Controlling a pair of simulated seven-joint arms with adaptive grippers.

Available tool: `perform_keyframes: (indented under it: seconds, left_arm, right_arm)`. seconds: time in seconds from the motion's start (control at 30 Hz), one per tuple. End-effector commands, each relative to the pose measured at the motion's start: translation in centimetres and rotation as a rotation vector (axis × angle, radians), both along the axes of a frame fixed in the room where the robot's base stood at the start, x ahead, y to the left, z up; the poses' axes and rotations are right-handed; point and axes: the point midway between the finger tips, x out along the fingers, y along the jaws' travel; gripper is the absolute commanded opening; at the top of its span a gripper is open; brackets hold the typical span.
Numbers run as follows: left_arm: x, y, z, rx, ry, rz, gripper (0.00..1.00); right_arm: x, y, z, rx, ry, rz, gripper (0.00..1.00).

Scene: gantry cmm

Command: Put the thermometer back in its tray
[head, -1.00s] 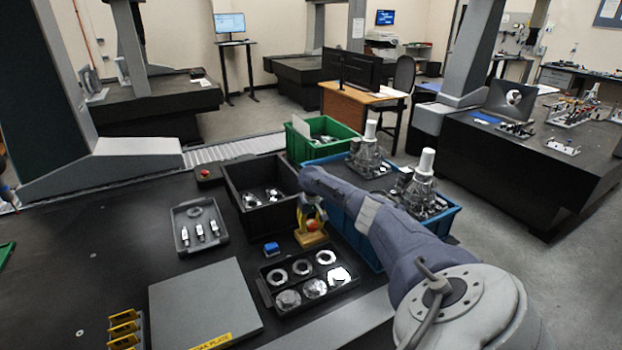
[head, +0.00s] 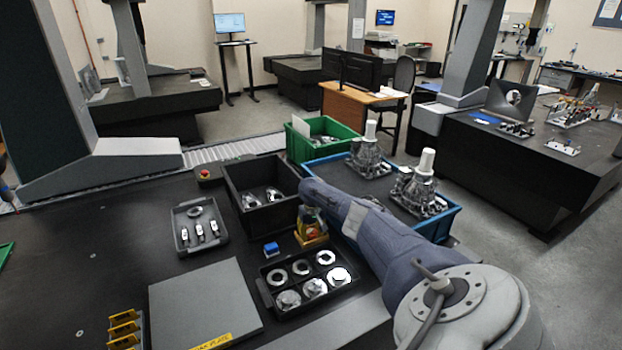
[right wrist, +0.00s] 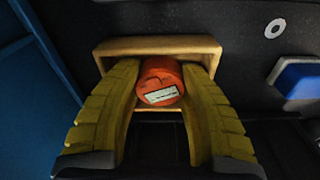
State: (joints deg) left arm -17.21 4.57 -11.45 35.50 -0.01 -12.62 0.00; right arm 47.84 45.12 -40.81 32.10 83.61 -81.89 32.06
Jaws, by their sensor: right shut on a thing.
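The thermometer, a red-orange round piece (right wrist: 161,80) with a white label, sits between the yellow fingers of my right gripper (right wrist: 160,68) in the right wrist view. Both fingers press on its sides. A tan, shallow tray (right wrist: 158,44) lies directly behind it, its rim showing past the fingertips. In the head view my right gripper (head: 312,222) is low over this tan tray (head: 313,243), hiding most of the thermometer. I cannot tell whether the thermometer touches the tray's floor. My left gripper is not in view.
A blue block (head: 271,249) stands left of the tan tray. A black tray of metal rings (head: 260,294) is in front. A black bin (head: 283,223) and a blue crate (head: 452,222) stand close behind and to the right. A grey plate (head: 205,305) lies front left.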

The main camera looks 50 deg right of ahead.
Motion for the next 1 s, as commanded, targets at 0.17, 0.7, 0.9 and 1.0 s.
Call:
perform_keyframes:
  seconds: [0.17,0.7,0.9,1.0]
  left_arm:
    - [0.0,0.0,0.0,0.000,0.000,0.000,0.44]
    - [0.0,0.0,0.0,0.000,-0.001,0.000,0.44]
    - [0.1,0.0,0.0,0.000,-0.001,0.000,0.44]
    - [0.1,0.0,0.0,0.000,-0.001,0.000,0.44]
  right_arm:
    - [0.0,0.0,-0.2,0.000,0.000,0.000,0.48]
    - [-0.1,0.0,1.8,0.000,-0.001,0.002,0.48]
    - [-0.3,0.2,4.7,0.000,-0.002,0.003,0.48]
    - [-0.5,0.3,6.5,-0.001,-0.003,0.002,0.48]
